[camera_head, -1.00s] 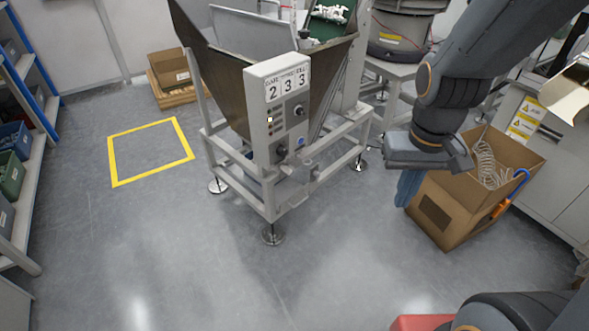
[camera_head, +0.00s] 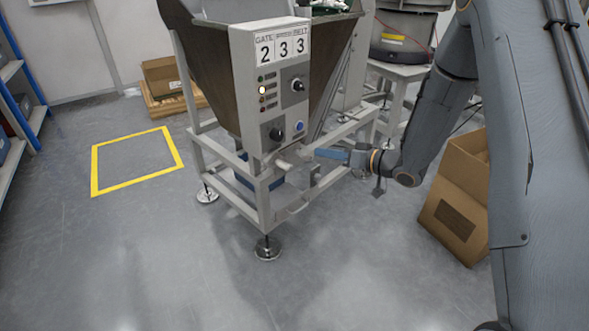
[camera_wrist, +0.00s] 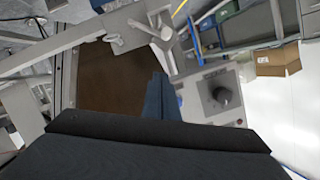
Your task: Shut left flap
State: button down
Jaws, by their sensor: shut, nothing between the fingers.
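I cannot make out for sure which part is the left flap. The grey hopper stand (camera_head: 265,205) carries a dark metal hopper (camera_head: 205,70) and a control panel (camera_head: 272,95). My gripper (camera_head: 330,154) is shut and empty, its blue fingers pointing left at the stand's front right side, just below the panel; I cannot tell whether they touch it. In the wrist view my fingers (camera_wrist: 162,100) lie in front of a brown surface (camera_wrist: 108,75), beside the panel's black knob (camera_wrist: 222,95). A light metal bracket (camera_wrist: 150,32) shows beyond the fingertips.
An open cardboard box (camera_head: 455,215) stands on the floor at right, partly hidden by my arm. Another box (camera_head: 162,75) sits at the back left. A yellow floor square (camera_head: 137,160) is empty. The floor in front and at left is clear. Blue-edged shelves (camera_head: 18,80) stand at far left.

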jog(key=shift+s+a, duration=0.1)
jog(key=shift+a, duration=0.05)
jog(key=w+a+f+b, duration=0.2)
jog(key=w+a+f, duration=0.2)
jog(key=a, duration=0.5)
jog(key=shift+f+b, duration=0.4)
jog(key=shift+f, duration=0.55)
jog(key=shift+a, duration=0.25)
